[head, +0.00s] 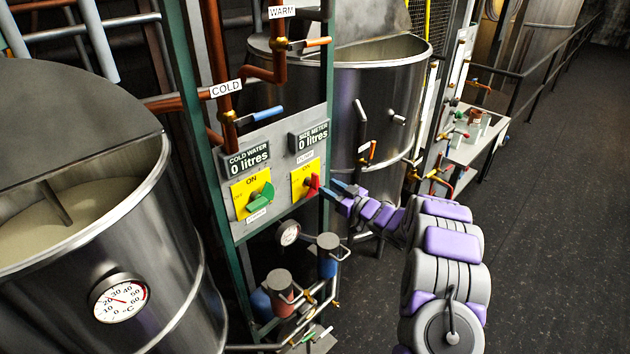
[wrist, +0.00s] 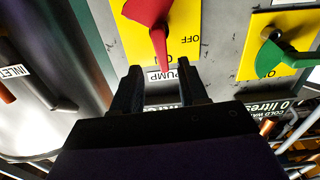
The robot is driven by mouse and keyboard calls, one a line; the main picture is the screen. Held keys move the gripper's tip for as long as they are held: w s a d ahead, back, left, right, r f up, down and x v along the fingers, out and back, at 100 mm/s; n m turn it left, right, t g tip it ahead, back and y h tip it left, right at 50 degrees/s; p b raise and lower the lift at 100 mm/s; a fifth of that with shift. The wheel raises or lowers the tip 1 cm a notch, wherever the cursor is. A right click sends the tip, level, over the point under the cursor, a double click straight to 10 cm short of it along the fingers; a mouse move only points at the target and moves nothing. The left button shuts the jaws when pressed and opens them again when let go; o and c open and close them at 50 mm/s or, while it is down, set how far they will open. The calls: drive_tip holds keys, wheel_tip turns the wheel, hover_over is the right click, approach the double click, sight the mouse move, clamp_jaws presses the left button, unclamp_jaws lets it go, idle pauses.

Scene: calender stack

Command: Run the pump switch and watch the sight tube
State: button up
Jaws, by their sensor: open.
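The red pump switch (head: 313,184) sits on a yellow plate (head: 299,180) at the right of the grey control panel. It also shows at the top of the wrist view (wrist: 150,12). Its narrow end points toward the PUMP label (wrist: 160,76) and partly covers lettering there; OFF is printed to one side. My gripper (head: 333,188) is close to the switch. I cannot pick out the sight tube with certainty.
A green switch (head: 260,198) is left of the red one. Both displays, COLD WATER (head: 247,160) and SIZE METER (head: 310,139), read 0 litres. A tank with a thermometer (head: 120,298) stands left; another tank (head: 380,90) stands behind. Open floor (head: 560,220) lies right.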

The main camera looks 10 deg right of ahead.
sight(318, 182)
drive_tip(key=x, duration=0.6)
drive_tip(key=shift+a, duration=0.35)
drive_tip(key=shift+w+a, duration=0.3)
drive_tip(key=shift+d, duration=0.45)
drive_tip(key=c, duration=0.3)
clamp_jaws()
